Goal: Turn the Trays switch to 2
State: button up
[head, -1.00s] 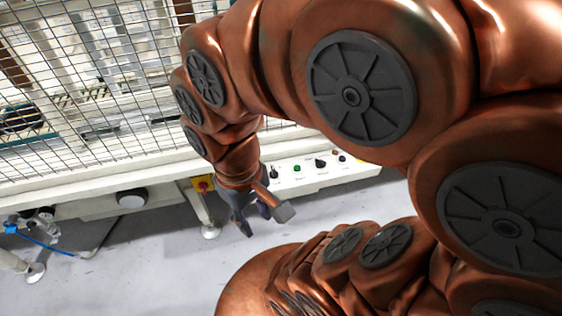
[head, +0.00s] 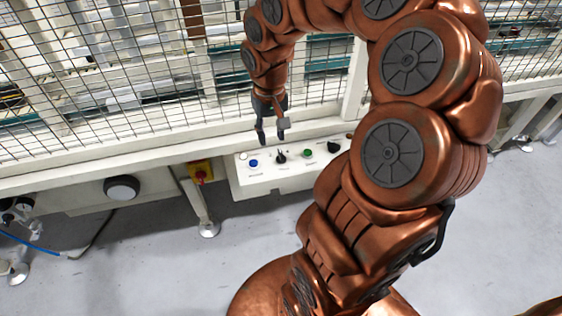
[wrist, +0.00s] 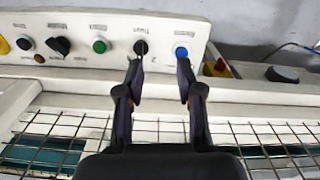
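The white control panel (head: 264,182) is mounted on the front of the machine. The Trays switch (head: 281,157), a black knob, sits between a blue button (head: 253,163) and a green button (head: 306,153). In the wrist view, upside down, the Trays switch (wrist: 140,47) is just beyond the tip of the left finger, and the blue button (wrist: 181,52) is by the right finger. My gripper (head: 271,137) is open and empty, fingers pointing down, close above the panel. The wrist view shows my gripper (wrist: 158,70) with fingers apart. Contact with the switch cannot be told.
Another black knob (wrist: 60,45) stands farther along the panel. A yellow box with a red button (head: 200,172) is left of the panel. A wire mesh guard (head: 120,70) rises behind. Grey floor (head: 150,260) lies open in front.

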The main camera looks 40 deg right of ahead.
jog(key=m+b, duration=0.1)
jog(key=b, duration=0.1)
send_over(281, 154)
notch_tip(281, 154, down, 5)
jog(key=shift+w+f, duration=0.1)
jog(key=shift+f, duration=0.05)
jog(key=shift+f+p, duration=0.35)
jog(key=shift+f, duration=3.35)
jog(key=shift+c, duration=0.2)
grip_shut()
